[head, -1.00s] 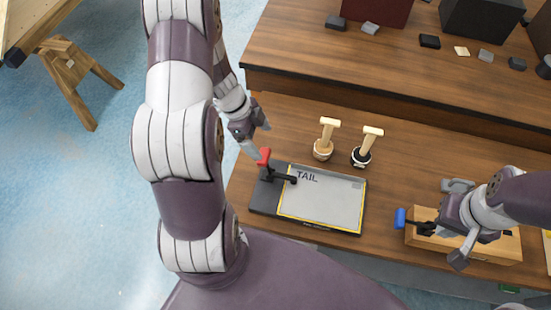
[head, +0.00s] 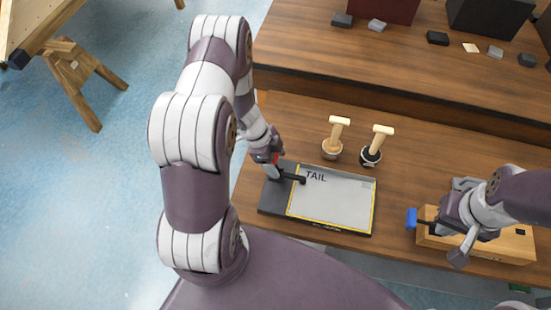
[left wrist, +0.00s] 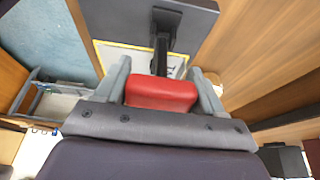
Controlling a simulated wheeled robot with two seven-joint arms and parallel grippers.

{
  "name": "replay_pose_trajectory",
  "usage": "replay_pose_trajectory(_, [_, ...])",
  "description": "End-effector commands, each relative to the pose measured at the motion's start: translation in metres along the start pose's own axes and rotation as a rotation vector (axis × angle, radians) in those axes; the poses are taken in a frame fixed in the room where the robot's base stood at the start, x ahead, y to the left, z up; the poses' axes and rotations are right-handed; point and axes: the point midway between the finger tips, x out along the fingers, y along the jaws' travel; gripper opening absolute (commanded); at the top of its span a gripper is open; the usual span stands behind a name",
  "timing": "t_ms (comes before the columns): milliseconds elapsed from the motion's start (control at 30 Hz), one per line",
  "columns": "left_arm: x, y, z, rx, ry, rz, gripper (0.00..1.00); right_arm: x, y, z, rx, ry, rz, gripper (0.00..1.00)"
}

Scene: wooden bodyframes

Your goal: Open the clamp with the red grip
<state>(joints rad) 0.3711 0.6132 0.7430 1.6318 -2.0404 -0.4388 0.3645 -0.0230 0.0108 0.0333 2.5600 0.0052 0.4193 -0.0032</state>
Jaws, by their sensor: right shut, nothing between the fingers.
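The clamp's red grip (head: 276,158) is mostly hidden by my left gripper (head: 272,168) in the head view. In the left wrist view the red grip (left wrist: 160,93) lies between the two fingers of my left gripper (left wrist: 163,78). The fingers stand apart on either side of it, and I cannot tell whether they touch it. The clamp's black arm (head: 292,178) reaches over the edge of a grey plate (head: 335,200) marked TAIL, on a black base (head: 272,200). My right gripper (head: 462,222) is shut and empty, over a wooden block at the right.
A blue-gripped clamp (head: 412,218) sits on the wooden block (head: 510,245) by my right gripper. Two wooden-handled stamps (head: 335,138) (head: 376,146) stand behind the plate. A raised shelf (head: 400,75) with dark boxes and small blocks lies at the back.

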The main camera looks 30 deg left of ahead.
Motion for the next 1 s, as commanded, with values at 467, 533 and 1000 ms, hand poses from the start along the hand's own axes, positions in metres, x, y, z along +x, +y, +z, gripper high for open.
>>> replay_pose_trajectory(467, [-0.001, 0.000, 0.005, -0.004, 0.046, -0.001, 0.14, 0.000, 0.000, 0.000, 0.000, 0.000, 0.000, 0.00])
replay_pose_trajectory(533, [-0.001, 0.000, 0.008, -0.005, 0.080, -0.002, 0.14, 0.001, 0.000, 0.000, 0.000, 0.000, 0.000, 0.00])
replay_pose_trajectory(1000, [0.007, -0.001, 0.043, -0.003, 0.480, -0.004, 0.14, 0.034, 0.000, 0.004, 0.000, 0.000, 0.000, 0.00])
